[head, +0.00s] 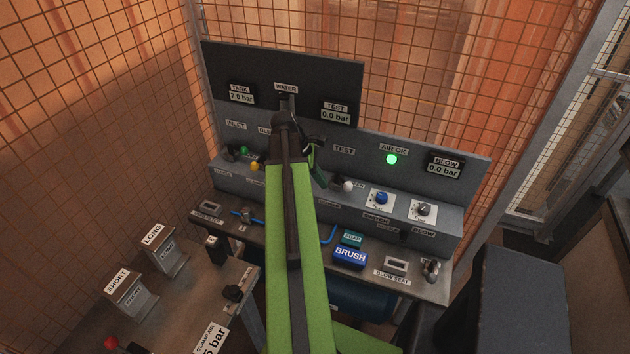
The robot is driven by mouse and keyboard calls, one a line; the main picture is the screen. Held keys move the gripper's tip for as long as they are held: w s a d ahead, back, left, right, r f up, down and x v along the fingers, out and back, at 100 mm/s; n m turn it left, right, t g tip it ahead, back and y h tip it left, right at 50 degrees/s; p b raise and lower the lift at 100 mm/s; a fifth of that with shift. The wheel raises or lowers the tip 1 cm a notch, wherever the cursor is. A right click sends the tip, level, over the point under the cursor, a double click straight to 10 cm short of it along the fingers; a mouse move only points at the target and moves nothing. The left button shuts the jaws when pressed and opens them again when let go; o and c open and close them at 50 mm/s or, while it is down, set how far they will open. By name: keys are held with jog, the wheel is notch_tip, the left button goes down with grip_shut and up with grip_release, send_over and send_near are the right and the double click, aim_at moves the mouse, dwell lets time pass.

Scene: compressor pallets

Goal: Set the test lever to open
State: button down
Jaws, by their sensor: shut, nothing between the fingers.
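The TEST label (344,151) is on the grey panel. Below it a white knob (347,186) stands out next to a partly covered label ending in "EN"; it appears to be the test lever's knob. The lever's shaft and its exact angle are hard to make out. My green arm reaches up over the bench, and my gripper (321,180) points down just left of the white knob, small and partly hidden by the arm. It is shut and empty. I cannot tell whether it touches the lever. The TEST display (336,112) reads 0.0 bar.
Green (243,150) and yellow (256,166) knobs sit left of my arm. A blue BRUSH block (350,258) and SOAP block (352,239) lie on the bench in front. Mesh fencing stands behind.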

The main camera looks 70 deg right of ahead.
aim_at(343, 182)
jog(key=shift+s+d+f+p, duration=0.15)
jog(key=shift+s+d, duration=0.15)
jog(key=shift+s, duration=0.4)
jog(key=shift+s+d+p, duration=0.2)
jog(key=shift+s+d, duration=0.05)
jog(key=shift+s, duration=0.45)
jog(key=shift+s+d+f+p, duration=0.15)
jog(key=shift+s+d, duration=0.15)
jog(key=shift+s, duration=0.4)
jog(key=shift+s, duration=0.1)
